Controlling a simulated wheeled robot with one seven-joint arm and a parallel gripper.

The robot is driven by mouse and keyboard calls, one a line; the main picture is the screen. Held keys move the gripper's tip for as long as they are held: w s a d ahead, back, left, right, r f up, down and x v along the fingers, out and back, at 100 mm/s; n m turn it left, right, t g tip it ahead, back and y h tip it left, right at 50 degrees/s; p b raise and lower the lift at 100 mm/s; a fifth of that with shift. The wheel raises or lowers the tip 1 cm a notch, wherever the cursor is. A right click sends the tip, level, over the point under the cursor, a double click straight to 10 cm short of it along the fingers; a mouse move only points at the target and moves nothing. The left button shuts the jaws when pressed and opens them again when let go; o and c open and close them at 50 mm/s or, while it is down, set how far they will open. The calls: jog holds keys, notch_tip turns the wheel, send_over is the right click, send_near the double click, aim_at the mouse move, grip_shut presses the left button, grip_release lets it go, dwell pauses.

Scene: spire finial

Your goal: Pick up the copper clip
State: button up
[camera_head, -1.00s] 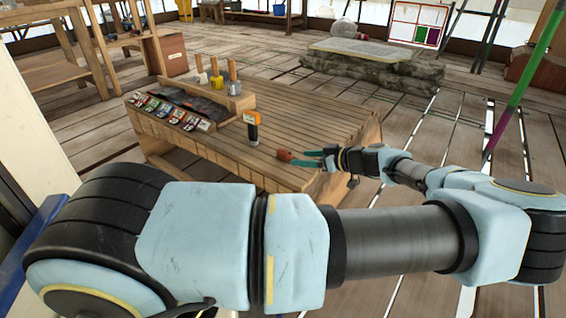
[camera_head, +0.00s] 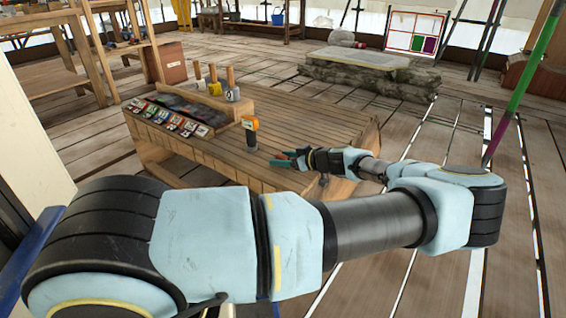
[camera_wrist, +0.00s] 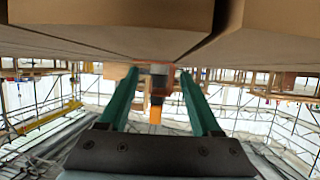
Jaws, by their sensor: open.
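The copper clip (camera_wrist: 160,84) shows in the wrist view as a small reddish-brown shape between the tips of my open fingers. In the head view it is mostly hidden by the fingers, at the right front of the wooden bench (camera_head: 215,160). My gripper (camera_head: 281,158) has teal fingers, spread on either side of the clip, low over the bench top; the fingers also show in the wrist view (camera_wrist: 159,74). I cannot tell whether they touch the clip.
An orange-topped dark tool (camera_head: 250,132) stands upright just beyond my gripper; its orange end shows in the wrist view (camera_wrist: 155,114). A tray of coloured swatches (camera_head: 170,122) and several wooden-handled tools (camera_head: 213,82) are further left. The bench's right back is clear.

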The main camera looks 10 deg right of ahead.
grip_shut()
dwell(0.5)
